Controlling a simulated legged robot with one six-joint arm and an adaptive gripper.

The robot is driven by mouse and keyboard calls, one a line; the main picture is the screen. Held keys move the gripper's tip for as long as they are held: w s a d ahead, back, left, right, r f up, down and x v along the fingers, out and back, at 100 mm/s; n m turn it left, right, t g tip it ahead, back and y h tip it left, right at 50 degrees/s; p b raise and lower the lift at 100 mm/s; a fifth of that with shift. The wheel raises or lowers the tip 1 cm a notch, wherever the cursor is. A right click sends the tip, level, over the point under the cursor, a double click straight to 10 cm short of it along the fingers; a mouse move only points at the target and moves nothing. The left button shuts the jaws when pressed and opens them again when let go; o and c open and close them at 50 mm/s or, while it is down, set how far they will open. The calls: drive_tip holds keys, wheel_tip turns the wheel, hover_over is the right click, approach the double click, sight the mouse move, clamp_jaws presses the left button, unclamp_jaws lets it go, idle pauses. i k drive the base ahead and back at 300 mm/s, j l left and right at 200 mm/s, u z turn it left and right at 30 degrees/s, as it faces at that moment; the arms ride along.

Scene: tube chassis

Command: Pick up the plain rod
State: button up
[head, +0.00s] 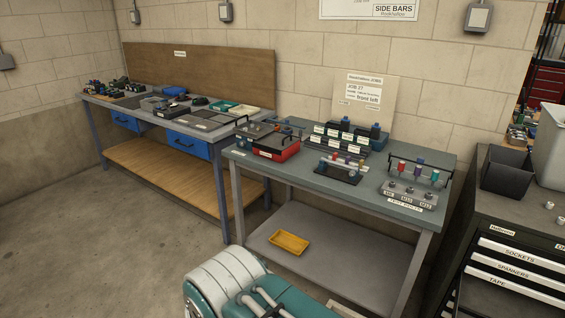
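I cannot pick out a plain rod with certainty; parts on the benches are too small to tell. The near grey bench (290,172) carries a black rack with several white labels (338,142) at its back. In front of it is a small dark stand with coloured tops (340,172). To the right is a grey block with labelled fittings (408,197), with red, purple and teal pieces behind it. My gripper is not in view; only white and teal parts of my own body show at the bottom.
A red and black toolbox (277,144) stands at the near bench's left end. A yellow tray (289,242) lies on its lower shelf. A longer bench with blue drawers (190,142) stands left. A dark drawer cabinet (515,260) stands right. The floor at left is clear.

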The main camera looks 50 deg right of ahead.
sight(330, 161)
drive_tip(key=i+j+z, duration=0.15)
drive_tip(key=i, duration=0.25)
drive_tip(key=i+j+z, duration=0.1)
drive_tip(key=i, duration=0.35)
drive_tip(key=i+j+z, duration=0.15)
drive_tip(key=i, duration=0.25)
drive_tip(key=i+z, duration=0.2)
drive_tip(key=z, duration=0.2)
drive_tip(key=i+z, duration=0.5)
drive_tip(key=z, duration=0.25)
drive_tip(key=i+j+z, duration=0.1)
drive_tip(key=z, duration=0.3)
drive_tip(key=i+z, duration=0.45)
drive_tip(key=i+j+z, duration=0.2)
drive_tip(key=z, duration=0.3)
drive_tip(key=i+j+z, duration=0.45)
drive_tip(key=k+l, duration=0.05)
drive_tip(key=l, duration=0.05)
